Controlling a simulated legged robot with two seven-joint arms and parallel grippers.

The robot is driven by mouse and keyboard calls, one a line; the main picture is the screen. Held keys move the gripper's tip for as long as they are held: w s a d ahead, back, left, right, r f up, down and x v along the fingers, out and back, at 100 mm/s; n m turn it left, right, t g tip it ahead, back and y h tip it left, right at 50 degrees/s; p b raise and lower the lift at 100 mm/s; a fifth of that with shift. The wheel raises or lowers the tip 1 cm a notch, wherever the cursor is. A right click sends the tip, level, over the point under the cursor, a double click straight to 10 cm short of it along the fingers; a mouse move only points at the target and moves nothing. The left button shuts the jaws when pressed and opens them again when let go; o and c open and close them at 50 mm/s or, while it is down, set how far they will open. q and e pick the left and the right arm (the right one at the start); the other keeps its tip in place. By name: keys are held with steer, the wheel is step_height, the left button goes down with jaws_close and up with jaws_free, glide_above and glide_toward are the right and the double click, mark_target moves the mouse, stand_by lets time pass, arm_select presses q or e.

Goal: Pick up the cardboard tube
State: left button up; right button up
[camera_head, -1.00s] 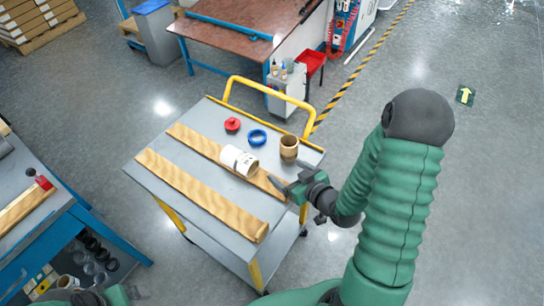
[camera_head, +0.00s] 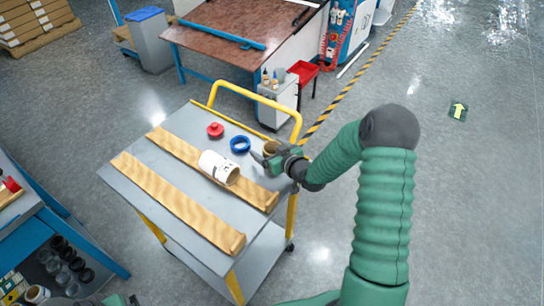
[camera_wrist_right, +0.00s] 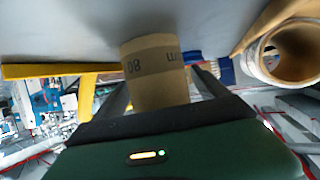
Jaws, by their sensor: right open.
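The cardboard tube (camera_head: 271,148) stands upright near the right edge of the cart's top, partly hidden by my right gripper in the head view. In the right wrist view the brown tube (camera_wrist_right: 156,75), with dark print on it, sits between the two fingers. My right gripper (camera_head: 264,160) is open, with a finger on either side of the tube; I cannot tell whether they touch it. A green and dark part of my left arm's end (camera_head: 118,300) shows at the bottom left edge, with its fingers not clear.
On the cart's top (camera_head: 150,188) lie a white roll (camera_head: 214,166), a blue ring (camera_head: 240,144), a red round piece (camera_head: 215,130) and two long wooden strips (camera_head: 180,203). A yellow handle (camera_head: 250,92) rises behind. A blue-framed table (camera_head: 60,225) stands at left.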

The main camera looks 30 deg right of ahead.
steer(key=shift+w+d+f, duration=0.2)
steer(key=shift+w+d, duration=0.05)
steer(key=shift+w, duration=0.05)
steer(key=shift+s+a+r, duration=0.1)
steer(key=shift+a+r, duration=0.05)
steer(key=shift+a, duration=0.15)
steer(key=c, duration=0.7)
steer(key=shift+d, duration=0.1)
steer(key=c, duration=0.7)
